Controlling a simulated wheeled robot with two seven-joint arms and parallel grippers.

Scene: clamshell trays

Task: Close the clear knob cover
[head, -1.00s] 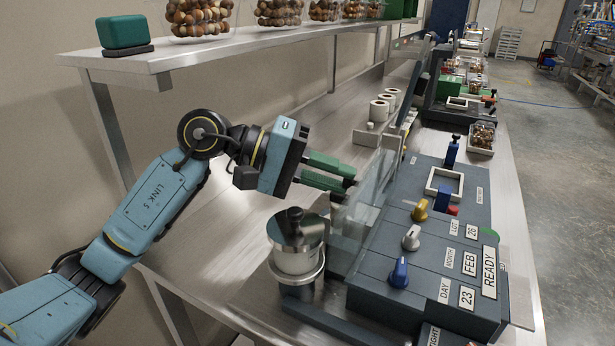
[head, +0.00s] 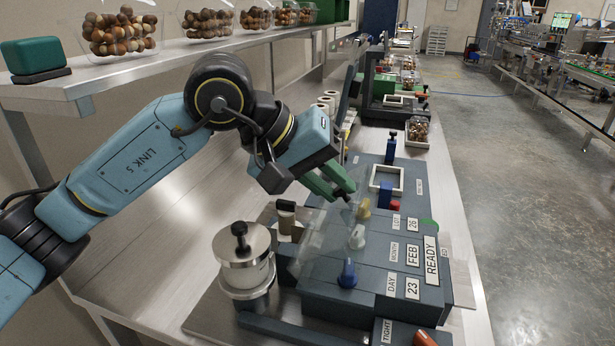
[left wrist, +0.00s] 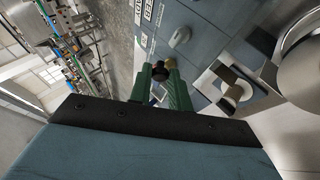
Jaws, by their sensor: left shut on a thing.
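The clear knob cover (head: 318,232) is a see-through panel hinged along the left side of the blue-grey console (head: 330,296). It leans over toward the dials, partly raised. The blue knob (head: 348,274), grey knob (head: 357,238) and yellow knob (head: 364,208) stand in a row beside and under it. My left gripper (head: 350,194) has its green fingers at the cover's far upper edge, near the yellow knob. In the left wrist view its fingertips (left wrist: 160,74) are shut around a small dark piece, seemingly the cover's grip. My right gripper is not in view.
A lidded metal pot (head: 243,262) stands left of the console. A white square frame (head: 386,181) and a blue upright handle (head: 391,147) are at the console's far end. The shelf (head: 170,70) with tubs of balls runs above left.

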